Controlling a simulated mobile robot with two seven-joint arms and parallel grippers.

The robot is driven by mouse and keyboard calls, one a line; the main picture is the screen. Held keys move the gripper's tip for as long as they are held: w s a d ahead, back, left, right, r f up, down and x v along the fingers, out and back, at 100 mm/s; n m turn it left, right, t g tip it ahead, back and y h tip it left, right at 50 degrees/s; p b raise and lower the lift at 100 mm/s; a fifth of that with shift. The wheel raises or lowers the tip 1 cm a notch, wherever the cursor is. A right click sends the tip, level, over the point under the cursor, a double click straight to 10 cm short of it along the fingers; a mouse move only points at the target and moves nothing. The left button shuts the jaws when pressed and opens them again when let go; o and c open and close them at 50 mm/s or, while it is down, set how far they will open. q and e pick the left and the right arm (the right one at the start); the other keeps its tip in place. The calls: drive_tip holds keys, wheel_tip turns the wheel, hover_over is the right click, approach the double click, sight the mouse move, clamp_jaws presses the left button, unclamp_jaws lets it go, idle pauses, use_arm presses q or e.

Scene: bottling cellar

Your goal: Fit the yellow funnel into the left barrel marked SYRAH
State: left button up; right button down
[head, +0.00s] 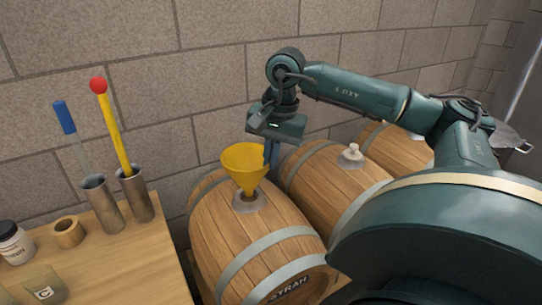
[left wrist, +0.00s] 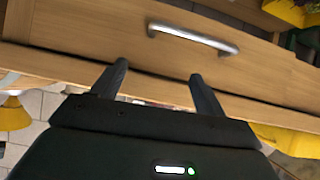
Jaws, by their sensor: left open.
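The yellow funnel (head: 246,165) is upright, wide end up, at the bung hole (head: 247,202) on top of the nearest barrel (head: 225,235), whose lettering reads "YRAH" where it shows. Its spout tip is at the hole; how deep it sits I cannot tell. My right gripper (head: 271,155) points down at the right edge of the funnel's rim. A finger is beside the rim; whether the jaws are shut on it is hidden. My left gripper (left wrist: 157,70) is open and empty in the left wrist view, before a wooden front with a metal handle (left wrist: 193,38).
A second barrel (head: 325,190) with a pale stopper (head: 351,153) and a third barrel (head: 398,146) stand to the right. A stone wall is behind.

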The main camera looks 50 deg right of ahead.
drive_tip(key=shift+f+b, duration=0.75)
drive_tip(key=shift+f, duration=0.1)
idle(0.9)
drive_tip(key=shift+f+b, duration=1.05)
drive_tip(key=shift+f, duration=0.15)
idle(0.4)
drive_tip(key=c, duration=1.7)
unclamp_jaws()
drive_tip(key=shift+o, duration=0.8)
drive_tip(key=o, duration=0.4)
